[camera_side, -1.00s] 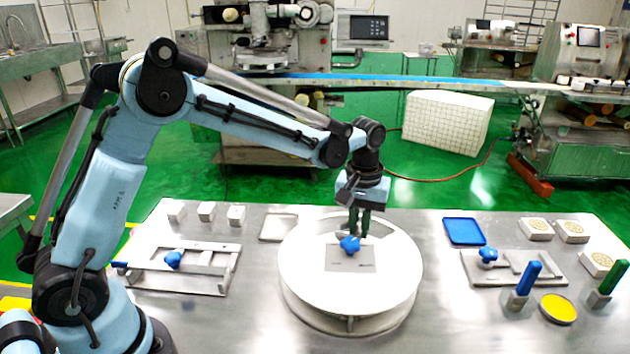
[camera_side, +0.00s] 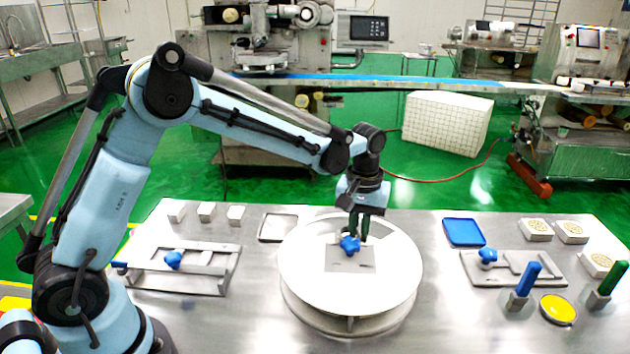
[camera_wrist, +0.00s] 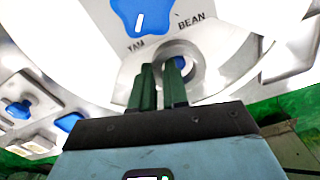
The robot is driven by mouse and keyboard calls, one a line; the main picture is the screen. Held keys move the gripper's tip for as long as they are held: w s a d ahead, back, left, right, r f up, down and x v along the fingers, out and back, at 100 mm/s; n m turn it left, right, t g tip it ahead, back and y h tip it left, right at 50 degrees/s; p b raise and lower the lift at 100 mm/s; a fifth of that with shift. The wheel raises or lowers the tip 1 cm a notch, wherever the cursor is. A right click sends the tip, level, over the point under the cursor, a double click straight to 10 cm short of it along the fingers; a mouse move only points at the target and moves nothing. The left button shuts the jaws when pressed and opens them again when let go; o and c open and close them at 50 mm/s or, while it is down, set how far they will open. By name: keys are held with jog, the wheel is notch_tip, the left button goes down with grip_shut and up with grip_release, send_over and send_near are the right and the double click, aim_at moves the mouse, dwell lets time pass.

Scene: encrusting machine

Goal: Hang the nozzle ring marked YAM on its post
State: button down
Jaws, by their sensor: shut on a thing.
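My gripper (camera_side: 358,234) is low over the white round table (camera_side: 300,262), just behind a blue star-shaped knob (camera_side: 349,244) on a grey plate (camera_side: 350,264). In the wrist view my dark green fingers (camera_wrist: 162,68) are shut at a grey metal ring (camera_wrist: 196,68), which they partly cover. Something blue shows through the ring's hole. No mark can be read on the ring. The words YAM and BEAN stand on the pale surface beside the blue knob (camera_wrist: 140,14), whose white line points towards YAM. I cannot make out which post belongs to the ring.
A metal fixture with a blue knob (camera_side: 173,261) stands at left, and another with a blue knob (camera_side: 488,256) at right. A blue tray (camera_side: 464,231), a yellow dish (camera_side: 558,309), blue (camera_side: 528,279) and green (camera_side: 613,278) handled tools and pale blocks lie around. The front centre-right is clear.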

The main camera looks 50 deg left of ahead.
aim_at(359, 235)
jog(key=shift+a+f, duration=0.15)
jog(key=shift+f, duration=0.75)
jog(key=shift+a+f, duration=0.1)
jog(key=shift+f, duration=0.75)
jog(key=shift+s+d, duration=0.1)
jog(key=c, duration=1.2)
grip_release()
jog(key=shift+c, duration=0.2)
jog(key=shift+d, duration=0.1)
jog(key=shift+c, duration=0.7)
jog(key=shift+d+r, duration=0.1)
jog(key=shift+r, duration=0.15)
jog(key=shift+o, duration=0.6)
jog(key=shift+r, duration=0.2)
jog(key=shift+a+r, duration=0.2)
jog(key=shift+r, duration=0.8)
jog(key=shift+c, duration=0.3)
jog(key=shift+o, duration=0.6)
jog(key=shift+r, duration=0.45)
jog(key=shift+d+r, duration=0.1)
jog(key=shift+r, duration=2.1)
